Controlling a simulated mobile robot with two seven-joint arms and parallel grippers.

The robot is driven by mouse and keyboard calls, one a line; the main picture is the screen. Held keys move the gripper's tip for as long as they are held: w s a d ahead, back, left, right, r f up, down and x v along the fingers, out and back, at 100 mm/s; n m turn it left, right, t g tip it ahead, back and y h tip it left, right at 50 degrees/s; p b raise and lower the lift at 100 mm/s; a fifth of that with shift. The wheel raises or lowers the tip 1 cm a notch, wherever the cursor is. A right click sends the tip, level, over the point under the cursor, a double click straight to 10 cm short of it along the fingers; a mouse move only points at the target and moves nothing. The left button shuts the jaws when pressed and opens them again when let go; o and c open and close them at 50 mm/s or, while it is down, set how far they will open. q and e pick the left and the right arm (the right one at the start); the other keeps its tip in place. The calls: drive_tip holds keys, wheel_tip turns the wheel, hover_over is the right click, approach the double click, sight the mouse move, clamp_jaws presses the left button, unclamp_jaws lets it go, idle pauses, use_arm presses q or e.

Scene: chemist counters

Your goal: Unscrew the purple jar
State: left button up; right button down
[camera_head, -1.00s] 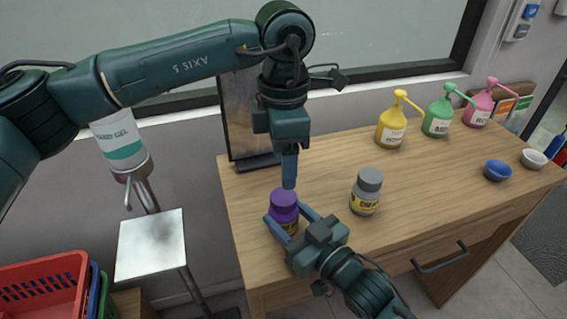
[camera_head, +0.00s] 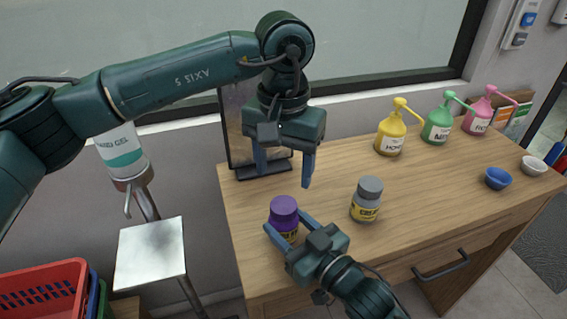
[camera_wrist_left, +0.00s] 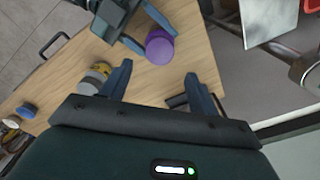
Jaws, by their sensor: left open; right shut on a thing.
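My right gripper (camera_head: 283,230) is shut on the jar's body, with a finger on either side below the lid. My left gripper (camera_head: 284,180) is open and empty above and slightly behind the jar, fingers pointing down. Its two fingers also show in the left wrist view (camera_wrist_left: 155,85), apart from the lid.
A grey-lidded jar (camera_head: 367,199) stands right of the purple jar. Yellow (camera_head: 392,130), green (camera_head: 438,122) and pink (camera_head: 478,115) pump bottles stand at the back right. Blue (camera_head: 498,178) and white (camera_head: 533,165) bowls sit at the right. A dark-framed panel (camera_head: 238,125) stands behind my left gripper.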

sight(284, 204)
use_arm(q)
drive_tip(key=m, duration=0.4)
drive_tip(key=shift+f+m, duration=0.25)
drive_tip(key=shift+m, duration=0.25)
wheel_tip(284, 204, down, 8)
drive_tip(key=shift+r, duration=0.2)
